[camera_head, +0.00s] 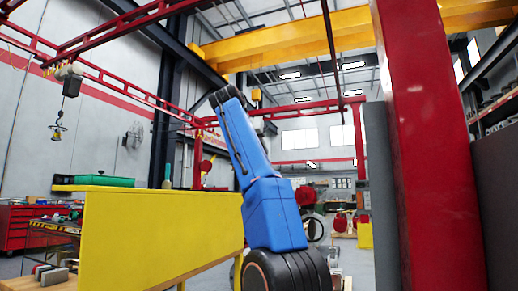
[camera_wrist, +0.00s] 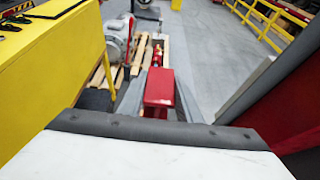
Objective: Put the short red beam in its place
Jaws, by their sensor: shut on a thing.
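The short red beam (camera_wrist: 159,88) shows in the middle of the wrist view, its near end facing the camera. My gripper (camera_wrist: 160,76) has a grey finger on each side of it and is shut on it. The beam is held in the air above the grey floor. Its far end and underside are hidden. In the head view my blue arm rises in the middle, and neither the gripper nor the beam can be made out there. I cannot tell which spot is the beam's place.
A yellow panel (camera_head: 150,235) stands at the left, also in the wrist view (camera_wrist: 45,75). A thick red column (camera_head: 430,140) stands close at the right. A grey machine (camera_wrist: 118,40) sits on a wooden pallet (camera_wrist: 104,74) ahead. The floor (camera_wrist: 215,65) right of it is clear toward yellow railings (camera_wrist: 265,22).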

